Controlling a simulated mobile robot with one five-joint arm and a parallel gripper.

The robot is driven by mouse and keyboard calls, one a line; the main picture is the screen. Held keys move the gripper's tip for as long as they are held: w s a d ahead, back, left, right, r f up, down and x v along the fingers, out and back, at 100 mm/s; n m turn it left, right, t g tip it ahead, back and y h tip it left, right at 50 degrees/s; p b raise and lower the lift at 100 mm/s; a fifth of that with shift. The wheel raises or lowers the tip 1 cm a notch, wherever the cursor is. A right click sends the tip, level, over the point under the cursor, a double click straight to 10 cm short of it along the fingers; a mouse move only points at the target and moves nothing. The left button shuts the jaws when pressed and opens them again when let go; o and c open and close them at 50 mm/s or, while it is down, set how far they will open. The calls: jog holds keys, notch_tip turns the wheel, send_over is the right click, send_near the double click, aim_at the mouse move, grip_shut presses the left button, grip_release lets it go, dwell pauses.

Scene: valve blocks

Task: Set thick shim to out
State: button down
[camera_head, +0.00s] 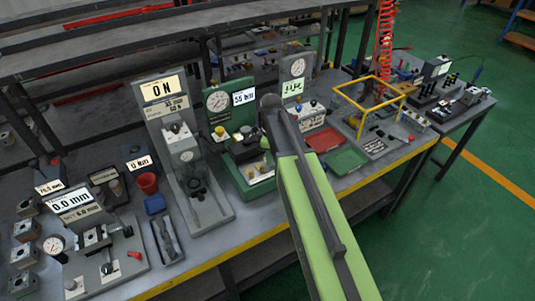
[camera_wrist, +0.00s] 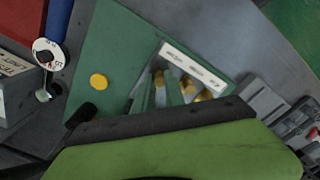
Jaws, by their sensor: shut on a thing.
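The green station (camera_head: 240,140) stands on the bench with a round gauge and a lit readout that seems to say 55. In the wrist view its green base (camera_wrist: 110,45) carries a yellow button (camera_wrist: 98,82) and a white label strip (camera_wrist: 195,68). Below the strip are several yellow-ended shim tabs (camera_wrist: 186,84); their words are too small to read surely. My gripper (camera_wrist: 170,125) crosses the lower part of the wrist view, close over the tabs. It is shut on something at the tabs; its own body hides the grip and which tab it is.
A red tray (camera_head: 322,139) and a green tray (camera_head: 345,160) lie right of my arm, with a yellow frame (camera_head: 385,92) beyond. A tall grey press (camera_head: 180,150) stands left. A blue-handled tool (camera_wrist: 58,20) with a white dial is near the base.

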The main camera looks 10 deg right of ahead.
aim_at(273, 168)
jog(key=shift+s+d, duration=0.3)
jog(key=shift+s, duration=0.6)
jog(key=c, duration=1.4)
grip_release()
notch_tip(273, 168, up, 17)
jog(key=p, duration=1.7)
jog(key=shift+r, duration=0.2)
